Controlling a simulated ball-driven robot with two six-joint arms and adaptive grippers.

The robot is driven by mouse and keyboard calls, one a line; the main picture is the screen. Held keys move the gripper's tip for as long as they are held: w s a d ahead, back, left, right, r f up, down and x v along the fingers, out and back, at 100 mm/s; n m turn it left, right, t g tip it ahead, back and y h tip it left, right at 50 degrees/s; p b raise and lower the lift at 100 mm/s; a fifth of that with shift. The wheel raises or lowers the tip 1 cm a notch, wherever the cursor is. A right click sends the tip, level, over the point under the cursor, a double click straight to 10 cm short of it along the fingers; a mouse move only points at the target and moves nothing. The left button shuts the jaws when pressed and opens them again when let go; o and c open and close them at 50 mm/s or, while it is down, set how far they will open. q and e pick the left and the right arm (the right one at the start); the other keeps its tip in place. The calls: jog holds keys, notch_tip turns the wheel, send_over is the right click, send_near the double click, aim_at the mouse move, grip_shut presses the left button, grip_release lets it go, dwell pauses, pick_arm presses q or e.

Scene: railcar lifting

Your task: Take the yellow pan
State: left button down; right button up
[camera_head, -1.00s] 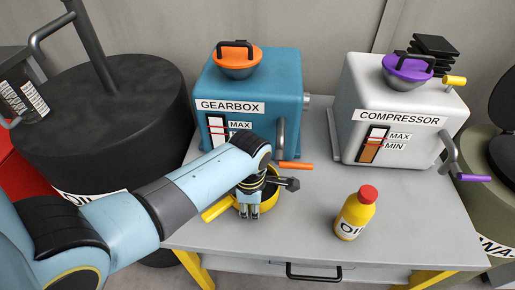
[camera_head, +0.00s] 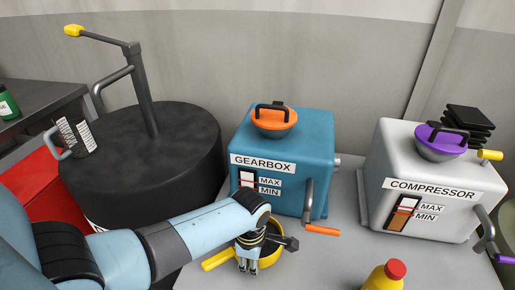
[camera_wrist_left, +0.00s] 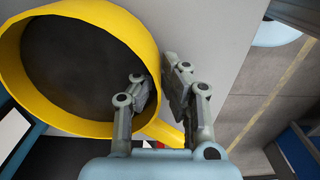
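The yellow pan (camera_head: 275,262) has a dark inside and is partly hidden behind my left gripper in the head view, with its yellow handle (camera_head: 218,260) pointing left. It also shows in the left wrist view (camera_wrist_left: 147,38). My left gripper (camera_head: 248,268) points down at the pan's rim near the handle. I cannot tell how high the pan is above the table. My right gripper is not in view.
The blue gearbox (camera_head: 285,150) with an orange lid and the white compressor (camera_head: 425,170) with a purple lid stand on the grey table (camera_head: 350,255). A yellow oil bottle (camera_head: 383,280) with a red cap is at the front. A black drum (camera_head: 185,135) stands left.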

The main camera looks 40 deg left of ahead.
pick_arm(q)
jog(key=shift+s+a, duration=0.25)
jog(key=shift+a, duration=0.15)
jog(key=c, duration=1.4)
grip_release()
notch_tip(320, 180, up, 12)
